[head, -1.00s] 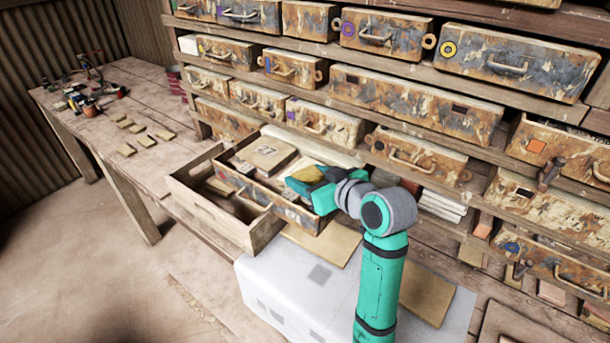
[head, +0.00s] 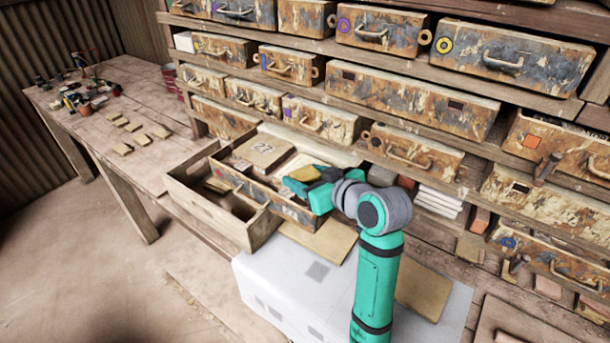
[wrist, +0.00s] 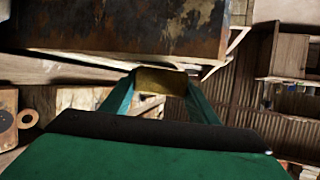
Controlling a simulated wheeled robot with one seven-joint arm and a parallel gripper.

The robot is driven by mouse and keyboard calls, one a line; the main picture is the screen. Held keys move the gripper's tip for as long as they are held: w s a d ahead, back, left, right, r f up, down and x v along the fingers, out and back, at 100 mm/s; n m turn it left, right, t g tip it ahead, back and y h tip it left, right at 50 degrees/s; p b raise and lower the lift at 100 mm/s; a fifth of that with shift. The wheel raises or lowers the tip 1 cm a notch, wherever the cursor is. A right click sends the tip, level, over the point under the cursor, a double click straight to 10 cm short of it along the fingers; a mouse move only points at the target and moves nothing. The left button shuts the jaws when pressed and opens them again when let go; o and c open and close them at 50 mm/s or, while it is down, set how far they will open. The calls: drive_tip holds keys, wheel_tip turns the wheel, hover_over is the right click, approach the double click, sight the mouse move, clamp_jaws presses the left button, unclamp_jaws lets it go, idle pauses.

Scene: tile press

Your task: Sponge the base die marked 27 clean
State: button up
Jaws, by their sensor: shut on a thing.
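The die marked 27 (head: 263,151) is a tan square block. It lies with its number up in the back left part of an open rusty drawer (head: 262,191). My gripper (head: 305,177) is shut on a yellow sponge (head: 304,173), to the right of the die and apart from it. In the wrist view the sponge (wrist: 161,81) sits between my green fingertips. The die cannot be made out there. Whether the die's face is dirty is too small to tell.
A wooden tray (head: 211,208) with dark compartments stands against the drawer's left side. A shelf of rusty drawers (head: 412,104) rises behind. Several small tan tiles (head: 142,139) lie on the table at left. A tan board (head: 324,241) lies below the drawer.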

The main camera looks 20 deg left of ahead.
sight(313, 171)
drive_tip(key=shift+f, duration=0.3)
drive_tip(key=shift+w+d, duration=0.3)
drive_tip(key=shift+w, duration=0.5)
drive_tip(key=shift+w, duration=0.15)
drive_tip(key=shift+w+d, duration=0.3)
drive_tip(key=shift+w, duration=0.35)
drive_tip(key=shift+w+d, duration=0.3)
drive_tip(key=shift+w, duration=0.5)
drive_tip(key=shift+w, duration=0.1)
